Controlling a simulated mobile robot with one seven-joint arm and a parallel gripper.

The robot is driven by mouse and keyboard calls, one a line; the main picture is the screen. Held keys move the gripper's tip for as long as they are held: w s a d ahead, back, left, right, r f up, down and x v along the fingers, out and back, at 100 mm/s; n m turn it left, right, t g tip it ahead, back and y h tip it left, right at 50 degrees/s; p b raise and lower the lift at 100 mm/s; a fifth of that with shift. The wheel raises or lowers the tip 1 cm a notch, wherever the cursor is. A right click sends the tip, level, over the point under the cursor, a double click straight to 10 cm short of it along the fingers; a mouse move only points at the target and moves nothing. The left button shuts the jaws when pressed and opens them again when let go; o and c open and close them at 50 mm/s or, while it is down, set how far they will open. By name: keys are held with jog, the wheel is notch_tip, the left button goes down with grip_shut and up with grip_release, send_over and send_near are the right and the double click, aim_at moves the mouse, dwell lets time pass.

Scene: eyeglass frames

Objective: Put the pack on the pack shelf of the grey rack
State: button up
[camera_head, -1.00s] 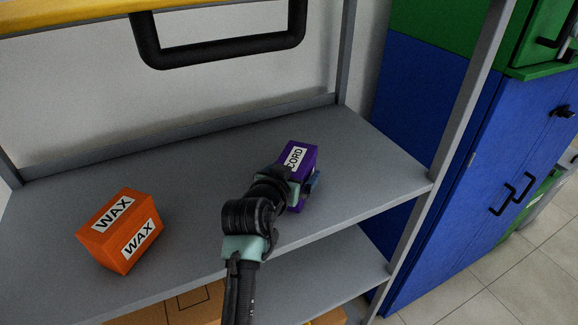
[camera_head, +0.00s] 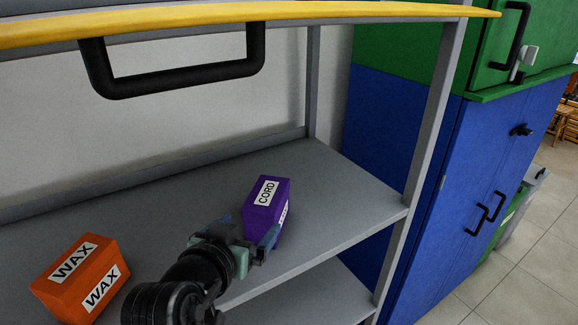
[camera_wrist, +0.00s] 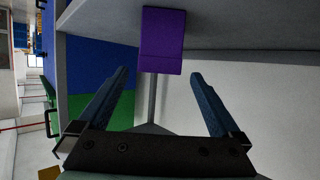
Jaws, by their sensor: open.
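The purple pack (camera_head: 266,205), labelled CORD, stands on the grey shelf (camera_head: 330,190) of the grey rack, near its right end. It also shows in the wrist view (camera_wrist: 162,42), ahead of the fingers. My gripper (camera_head: 268,240) is just in front of the pack at its lower left. In the wrist view my gripper (camera_wrist: 158,85) has its two blue fingers spread with nothing between them, and the pack lies beyond the tips. Whether a finger touches the pack, I cannot tell.
An orange WAX box (camera_head: 82,278) sits on the same shelf at the left. A yellow board with a black handle (camera_head: 180,78) spans the top. A grey upright (camera_head: 425,130) stands at the right, beside a blue and green cabinet (camera_head: 470,170). Another shelf lies below.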

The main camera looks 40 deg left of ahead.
jog(key=w+d+r+m+t, duration=0.1)
jog(key=w+d+r+t, duration=0.2)
jog(key=d+r, duration=0.55)
jog(key=w+d+r+m+t, duration=0.2)
jog(key=w+d+r+t, duration=0.3)
jog(key=r, duration=0.7)
jog(key=s+d+r+t+h, duration=0.2)
jog(key=s+d+r, duration=0.4)
jog(key=d+r, duration=0.3)
jog(key=s+d+r+m+t+h, duration=0.1)
jog(key=s+d+r+t+h, duration=0.2)
jog(key=d+r, duration=0.6)
jog(key=s+t, duration=0.2)
jog(key=s, duration=0.1)
jog(key=shift+r+m, duration=0.3)
jog(key=shift+r, duration=0.05)
